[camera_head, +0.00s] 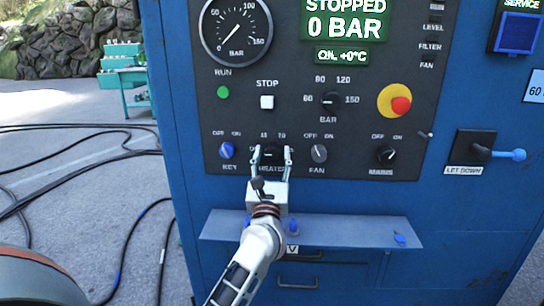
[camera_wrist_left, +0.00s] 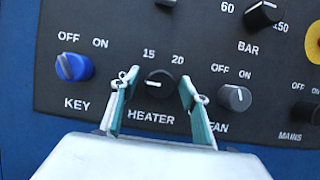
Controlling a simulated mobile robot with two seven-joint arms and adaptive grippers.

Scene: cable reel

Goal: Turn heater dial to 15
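The heater dial (camera_head: 270,151) is a small black knob low on the dark control panel, labelled HEATER below, with numbers above it. In the left wrist view the dial (camera_wrist_left: 159,83) shows 15 and 20 printed above; its pale mark seems to lie toward the left, but is hard to read. My left gripper (camera_head: 271,156) is open in front of the panel, one finger on each side of the dial. In the wrist view the fingers (camera_wrist_left: 158,90) stand apart, with gaps to the dial; whether either touches cannot be told. My right gripper is not in view.
The blue key switch (camera_head: 227,150) is left of the heater dial and the fan knob (camera_head: 319,153) close on its right. The mains knob (camera_head: 386,153) is farther right. A blue-grey shelf (camera_head: 350,231) juts out below the panel. The red emergency button (camera_head: 400,105) is above right.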

